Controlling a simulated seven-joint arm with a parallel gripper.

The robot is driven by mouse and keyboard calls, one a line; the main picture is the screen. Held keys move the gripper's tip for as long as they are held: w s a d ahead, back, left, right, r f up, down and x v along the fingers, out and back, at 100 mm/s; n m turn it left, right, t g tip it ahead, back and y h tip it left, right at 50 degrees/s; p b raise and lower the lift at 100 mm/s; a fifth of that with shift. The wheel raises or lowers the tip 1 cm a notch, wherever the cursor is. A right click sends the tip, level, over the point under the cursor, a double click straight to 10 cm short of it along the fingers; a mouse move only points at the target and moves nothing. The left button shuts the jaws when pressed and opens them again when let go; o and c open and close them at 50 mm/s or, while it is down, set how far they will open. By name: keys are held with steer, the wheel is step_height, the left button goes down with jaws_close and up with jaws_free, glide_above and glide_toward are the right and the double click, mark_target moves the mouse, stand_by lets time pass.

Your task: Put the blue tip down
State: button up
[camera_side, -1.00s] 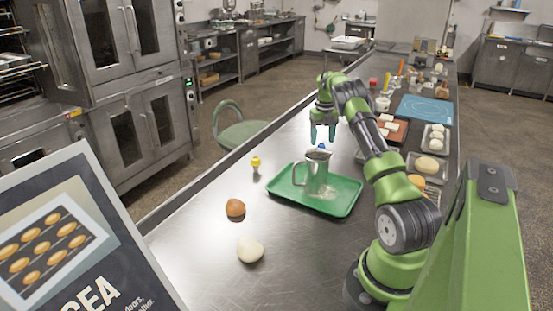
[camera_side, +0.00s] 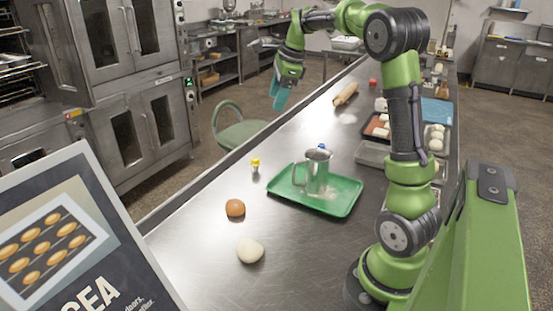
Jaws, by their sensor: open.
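The blue tip (camera_side: 321,147) shows as a small blue spot just behind the metal pitcher (camera_side: 318,172), which hides most of it. I cannot tell whether it stands upright. A yellow tip (camera_side: 255,164) stands on the steel counter left of the green tray. My gripper (camera_side: 279,105) is open, raised to the left of and well apart from the blue tip, with its teal fingers pointing down. I see nothing held between the fingers.
The pitcher stands on a green tray (camera_side: 338,205). A brown roll (camera_side: 235,208) and a pale dough ball (camera_side: 249,251) lie in front. A rolling pin (camera_side: 346,94) lies farther back. Trays of dough line the right side. The counter's left side is mostly clear.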

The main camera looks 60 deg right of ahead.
steer(key=s+a+r+n+t, duration=0.1)
steer(key=s+a+r+n, duration=0.15)
steer(key=a+n, duration=0.75)
steer(key=s+a+f+n+t+y, duration=0.1)
steer(key=s+a+f+n, duration=0.1)
steer(key=s+a+n, duration=0.4)
steer(key=s+a+f+n+t+y, duration=0.1)
steer(key=s+a+f+n, duration=0.2)
steer(key=s+a+n, duration=0.4)
steer(key=a+n, duration=0.1)
steer(key=a, duration=0.4)
steer(key=shift+f, duration=0.3)
